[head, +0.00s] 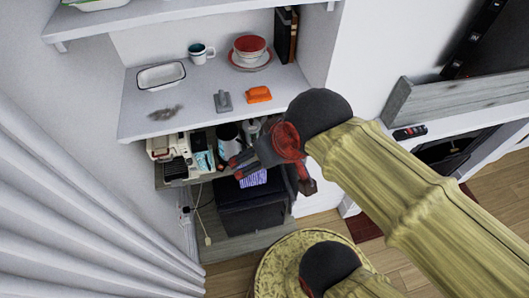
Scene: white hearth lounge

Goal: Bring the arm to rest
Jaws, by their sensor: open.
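My gripper (241,166) is in the head view, dark grey with red parts, at the end of my arm. It reaches in from the right and is in front of the lower shelf, below the front edge of the white shelf. Its jaws are open, and I see nothing held between them. My arm has a yellow-olive sleeve (400,190) and a black joint (320,110) close to the right end of the white shelf. I cannot tell whether the gripper touches the things behind it, which it partly hides.
The white shelf (200,118) holds a white dish (161,76), a mug (200,53), stacked bowls (250,48), an orange object (259,94) and a grey object (223,101). A crowded lower shelf, a black box (245,210), a curtain (80,210) and a round yellow pouf (275,265) are nearby.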

